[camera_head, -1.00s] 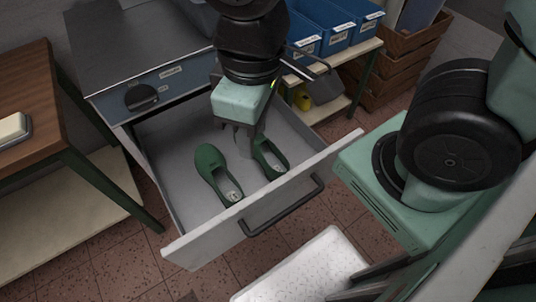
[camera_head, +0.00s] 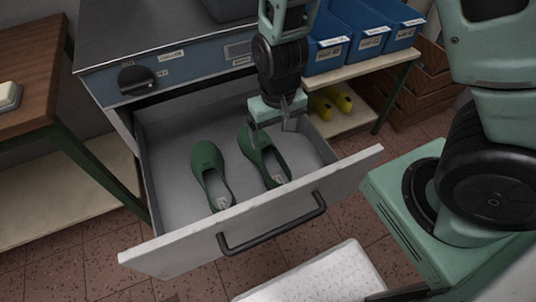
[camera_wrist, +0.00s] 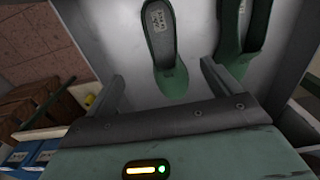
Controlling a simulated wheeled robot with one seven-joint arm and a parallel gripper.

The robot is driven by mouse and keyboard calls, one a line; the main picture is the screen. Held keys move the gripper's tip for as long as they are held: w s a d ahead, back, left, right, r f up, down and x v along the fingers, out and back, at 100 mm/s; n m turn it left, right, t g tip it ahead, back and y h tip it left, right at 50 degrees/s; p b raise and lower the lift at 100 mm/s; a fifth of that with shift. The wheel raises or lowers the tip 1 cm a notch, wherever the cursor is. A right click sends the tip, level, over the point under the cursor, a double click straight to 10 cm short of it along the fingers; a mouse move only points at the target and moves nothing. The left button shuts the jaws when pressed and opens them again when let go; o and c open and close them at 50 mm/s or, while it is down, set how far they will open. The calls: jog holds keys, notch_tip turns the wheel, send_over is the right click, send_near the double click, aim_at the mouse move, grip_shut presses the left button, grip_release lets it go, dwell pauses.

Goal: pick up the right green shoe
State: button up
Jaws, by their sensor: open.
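The right green shoe (camera_head: 262,168) lies in the open drawer, toe toward the cabinet and heel toward the drawer front. In the wrist view this shoe (camera_wrist: 172,84) is the left one, with a pale label inside. My gripper (camera_head: 272,136) is open over its toe end and hides part of it. In the wrist view the two fingers of my gripper (camera_wrist: 163,74) stand apart, one on each side of the toe; whether they touch it I cannot tell. The left green shoe (camera_head: 207,160) lies beside it, apart, also in the wrist view (camera_wrist: 233,52).
The grey drawer (camera_head: 172,200) has walls around the shoes and a front with a dark handle (camera_head: 272,228). Blue bins (camera_head: 335,38) and yellow shoes (camera_head: 330,104) are on a shelf unit at right. A wooden table (camera_head: 30,70) is at left. A white textured platform (camera_head: 310,275) is in front.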

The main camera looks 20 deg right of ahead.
jog(key=b, duration=0.2)
send_over(273, 171)
jog(key=f, duration=1)
jog(key=shift+d+f, duration=0.25)
jog(key=shift+f, duration=0.1)
jog(key=shift+a+f+b, duration=0.15)
jog(key=shift+f+b, duration=0.25)
jog(key=shift+f, duration=2.35)
jog(key=c, duration=1.3)
